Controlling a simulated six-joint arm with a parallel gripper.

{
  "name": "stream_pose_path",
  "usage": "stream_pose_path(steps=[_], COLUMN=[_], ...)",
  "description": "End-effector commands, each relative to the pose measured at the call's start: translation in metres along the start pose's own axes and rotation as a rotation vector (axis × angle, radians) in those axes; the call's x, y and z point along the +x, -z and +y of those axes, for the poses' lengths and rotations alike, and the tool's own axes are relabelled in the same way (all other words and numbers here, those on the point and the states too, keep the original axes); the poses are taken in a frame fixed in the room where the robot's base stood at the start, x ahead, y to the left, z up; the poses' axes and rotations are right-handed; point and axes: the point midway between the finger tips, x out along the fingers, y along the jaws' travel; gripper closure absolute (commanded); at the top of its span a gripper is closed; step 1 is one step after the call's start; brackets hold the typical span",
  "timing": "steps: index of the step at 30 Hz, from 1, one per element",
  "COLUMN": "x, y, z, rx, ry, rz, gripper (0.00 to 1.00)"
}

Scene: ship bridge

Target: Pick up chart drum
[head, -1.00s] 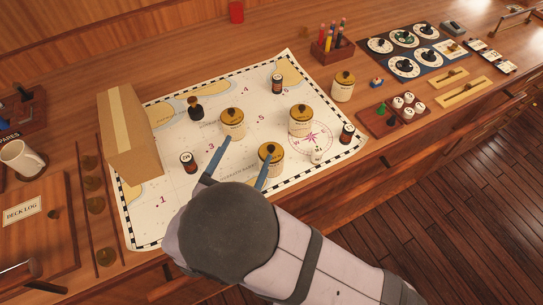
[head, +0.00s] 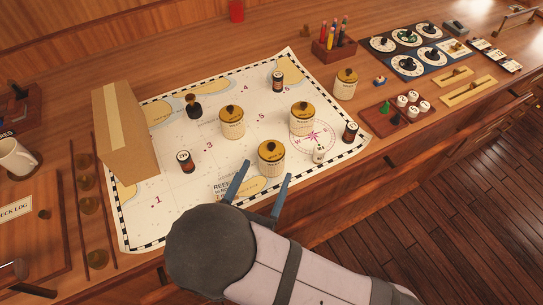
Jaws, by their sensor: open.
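Several cream drums with brass-coloured knobbed lids are in the head view, their labels too small to read. The front drum (head: 271,160) stands upright on the chart (head: 170,215). A left drum (head: 232,127) and a right drum (head: 302,124) stand behind it on the chart. Another drum (head: 345,88) stands off the chart's right edge. I cannot tell which one is the chart drum. My gripper (head: 264,174) is open and empty, its two blue-grey fingers pointing at the front drum from its near side. I cannot tell whether they touch it.
A tall cardboard box (head: 126,135) stands on the chart's left. Small dark bottles (head: 186,161) and (head: 350,131), a stamp (head: 193,107) and a white piece (head: 319,153) stand near the drums. A pencil holder (head: 336,43) is behind. The chart's front left is clear.

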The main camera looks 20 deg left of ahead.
Motion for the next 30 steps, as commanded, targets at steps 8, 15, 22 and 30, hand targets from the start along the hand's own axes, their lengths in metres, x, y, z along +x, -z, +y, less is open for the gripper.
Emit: stream_pose_path(steps=[8, 15, 22, 30], x=[0.02, 0.046, 0.052, 0.052], y=[-0.004, -0.003, -0.001, -0.001], z=[0.003, 0.006, 0.007, 0.007], rx=[-0.001, 0.0, 0.001, 0.001], ry=[0.004, 0.003, -0.001, -0.001], rz=[0.001, 0.0, 0.0, 0.0], gripper=[0.26, 0.26, 0.26, 0.62])
